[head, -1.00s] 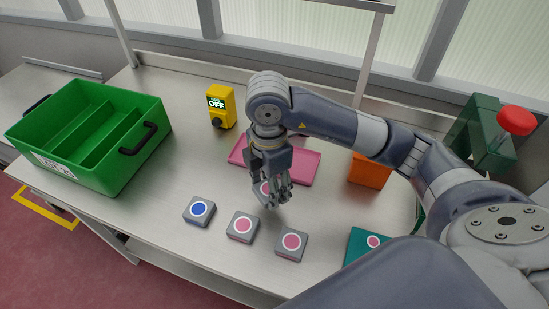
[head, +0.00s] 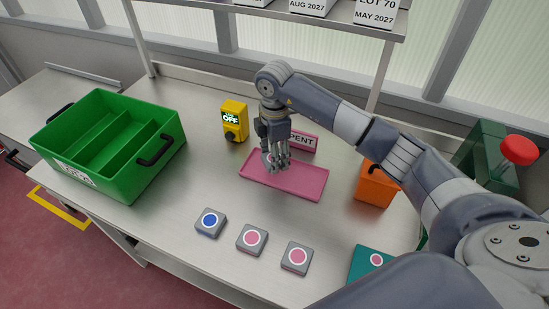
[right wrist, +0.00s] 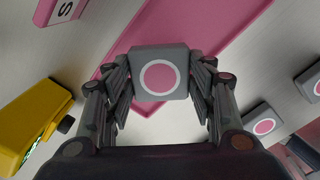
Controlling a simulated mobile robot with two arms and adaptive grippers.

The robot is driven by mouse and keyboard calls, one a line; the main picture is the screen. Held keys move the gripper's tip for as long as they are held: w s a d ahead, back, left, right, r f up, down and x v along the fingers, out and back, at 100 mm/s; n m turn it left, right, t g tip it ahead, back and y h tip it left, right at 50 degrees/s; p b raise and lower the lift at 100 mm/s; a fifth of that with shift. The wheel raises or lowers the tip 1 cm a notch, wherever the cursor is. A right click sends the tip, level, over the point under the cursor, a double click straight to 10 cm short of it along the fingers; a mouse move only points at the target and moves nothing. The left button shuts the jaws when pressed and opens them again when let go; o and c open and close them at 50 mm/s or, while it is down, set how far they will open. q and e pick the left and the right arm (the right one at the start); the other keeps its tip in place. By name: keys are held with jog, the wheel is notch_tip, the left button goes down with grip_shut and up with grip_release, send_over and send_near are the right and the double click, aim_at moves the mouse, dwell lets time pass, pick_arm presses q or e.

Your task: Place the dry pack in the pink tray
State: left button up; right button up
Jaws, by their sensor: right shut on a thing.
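My right gripper (head: 275,168) is shut on a grey pack with a pink, white-ringed dot, which shows clearly in the right wrist view (right wrist: 160,73). In the head view the fingers mostly hide this pack. It is held over the left end of the pink tray (head: 302,188); the gap to the tray is hard to judge. The tray's floor also shows behind the pack in the right wrist view (right wrist: 235,25). On the table, one grey pack has a blue dot (head: 210,222); two others have pink dots (head: 251,239) (head: 296,257). My left gripper is not in view.
A pink "SPENT" sign (head: 303,141) stands behind the tray. A yellow box reading OFF (head: 234,120) is left of it, an orange container (head: 375,187) right. A green divided crate (head: 150,185) stands left. A teal item (head: 366,267) lies front right.

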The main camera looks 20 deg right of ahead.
jog(key=shift+w+d, duration=0.1)
jog(key=shift+w, duration=0.1)
notch_tip(320, 180, down, 3)
jog(key=shift+r+p, duration=0.1)
jog(key=shift+p, duration=0.75)
jog(key=shift+f, duration=0.4)
jog(key=shift+f, duration=0.15)
jog(key=o, duration=1.1)
jog(key=shift+c, duration=0.2)
